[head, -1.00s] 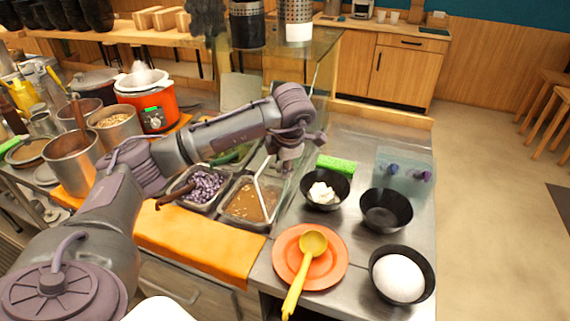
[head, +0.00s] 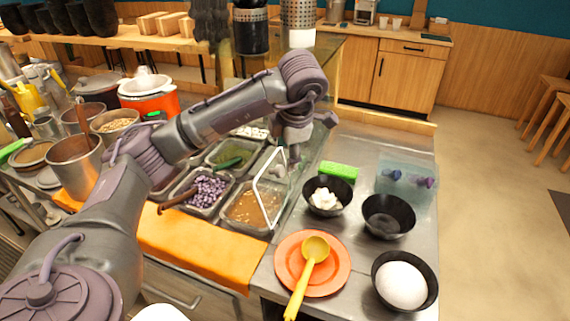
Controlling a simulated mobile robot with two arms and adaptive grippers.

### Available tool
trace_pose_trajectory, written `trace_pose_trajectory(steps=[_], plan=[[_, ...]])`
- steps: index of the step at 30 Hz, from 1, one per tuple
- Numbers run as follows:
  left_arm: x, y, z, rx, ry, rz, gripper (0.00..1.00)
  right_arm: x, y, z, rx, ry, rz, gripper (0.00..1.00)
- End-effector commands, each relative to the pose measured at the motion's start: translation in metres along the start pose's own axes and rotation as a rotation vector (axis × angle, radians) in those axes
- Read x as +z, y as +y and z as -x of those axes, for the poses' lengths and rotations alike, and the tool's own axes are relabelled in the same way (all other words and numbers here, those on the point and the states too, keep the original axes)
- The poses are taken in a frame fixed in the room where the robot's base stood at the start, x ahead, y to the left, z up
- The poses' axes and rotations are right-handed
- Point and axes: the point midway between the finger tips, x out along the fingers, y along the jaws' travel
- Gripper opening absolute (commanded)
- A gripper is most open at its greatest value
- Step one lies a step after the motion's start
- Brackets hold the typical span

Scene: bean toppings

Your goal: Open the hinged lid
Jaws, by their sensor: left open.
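I cannot clearly tell which part is the hinged lid. A thin white bent bar (head: 262,205) stands over the topping pans just below my left gripper; whether it belongs to the lid is unclear. My left gripper (head: 294,152) is open and points down above the right side of the pans, near this bar. Its fingertips are small, and I cannot tell whether they touch anything. One pan holds purple beans (head: 209,191), another a brown topping (head: 248,208). A pan with a green utensil (head: 229,162) lies behind them. My right gripper is out of view.
Right of the pans are a bowl of white pieces (head: 325,198), an empty black bowl (head: 388,226), a bowl with a white mound (head: 403,285), a green block (head: 339,171) and a clear container (head: 416,168). A yellow ladle (head: 315,249) rests on an orange plate (head: 335,283).

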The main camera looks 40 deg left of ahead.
Motion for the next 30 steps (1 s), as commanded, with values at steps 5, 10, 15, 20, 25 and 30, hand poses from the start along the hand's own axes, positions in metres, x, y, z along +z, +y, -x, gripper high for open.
trace_pose_trajectory(steps=[5,10,15,20,25,30], plan=[[0.0,0.001,0.02,0.002,-0.001,0.0,0.59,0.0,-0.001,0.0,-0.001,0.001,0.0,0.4],[-0.001,0.0,0.027,-0.001,0.002,0.002,0.59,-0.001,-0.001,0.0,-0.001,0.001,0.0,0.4],[-0.001,0.0,0.027,-0.001,0.002,0.002,0.59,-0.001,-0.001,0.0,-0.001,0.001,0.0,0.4],[-0.001,0.0,0.027,-0.002,0.002,0.001,0.59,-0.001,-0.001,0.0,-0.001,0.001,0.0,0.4],[-0.001,0.0,0.027,-0.002,0.002,0.001,0.59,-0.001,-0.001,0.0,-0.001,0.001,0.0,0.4],[-0.001,0.0,0.027,-0.002,0.002,0.001,0.59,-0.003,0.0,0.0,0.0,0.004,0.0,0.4]])
